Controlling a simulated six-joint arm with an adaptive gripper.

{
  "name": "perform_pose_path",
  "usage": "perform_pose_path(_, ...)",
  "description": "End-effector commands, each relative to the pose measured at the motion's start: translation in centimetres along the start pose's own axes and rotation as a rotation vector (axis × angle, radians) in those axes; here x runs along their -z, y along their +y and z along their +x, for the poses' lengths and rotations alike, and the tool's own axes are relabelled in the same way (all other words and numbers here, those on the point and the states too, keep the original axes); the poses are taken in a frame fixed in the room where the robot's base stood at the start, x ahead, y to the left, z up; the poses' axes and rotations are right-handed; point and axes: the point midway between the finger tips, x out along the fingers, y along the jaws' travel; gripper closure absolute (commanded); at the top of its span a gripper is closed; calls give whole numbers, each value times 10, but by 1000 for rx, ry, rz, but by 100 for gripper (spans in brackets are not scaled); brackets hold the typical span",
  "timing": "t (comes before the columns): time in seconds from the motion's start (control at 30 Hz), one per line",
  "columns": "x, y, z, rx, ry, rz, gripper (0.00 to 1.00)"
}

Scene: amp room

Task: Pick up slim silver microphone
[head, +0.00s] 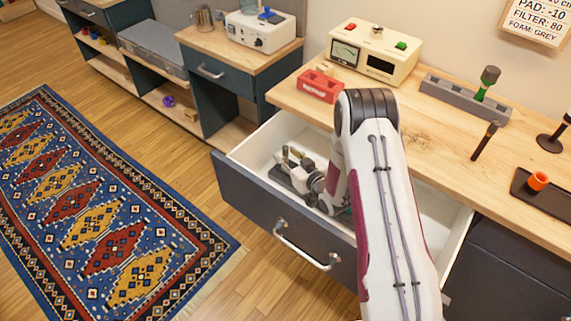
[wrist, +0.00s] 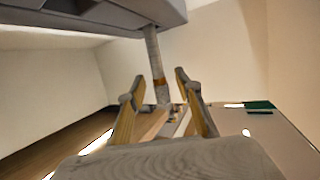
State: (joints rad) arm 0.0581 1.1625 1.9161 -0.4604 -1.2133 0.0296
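My gripper (head: 293,156) is low inside the open drawer (head: 233,190), pointing left in the head view. In the wrist view its two fingers (wrist: 160,85) are apart, with a gap between them. A slim silver rod with an orange-brown band, which looks like the slim silver microphone (wrist: 153,52), shows between the fingertips. It runs up to a grey block (wrist: 90,12) at the top of that view. I see a gap on each side of it and no clear finger contact. In the head view the microphone cannot be made out clearly. A dark grey holder (head: 279,177) lies by the gripper.
The drawer walls stand close around my gripper.

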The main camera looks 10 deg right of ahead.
Motion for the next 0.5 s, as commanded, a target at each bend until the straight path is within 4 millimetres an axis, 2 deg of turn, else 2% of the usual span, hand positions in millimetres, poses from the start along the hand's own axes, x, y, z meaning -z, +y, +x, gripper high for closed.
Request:
perform_pose_path(0.2,0,0,12,0,1,0,66)
perform_pose_path(0.5,0,0,13,0,0,0,66)
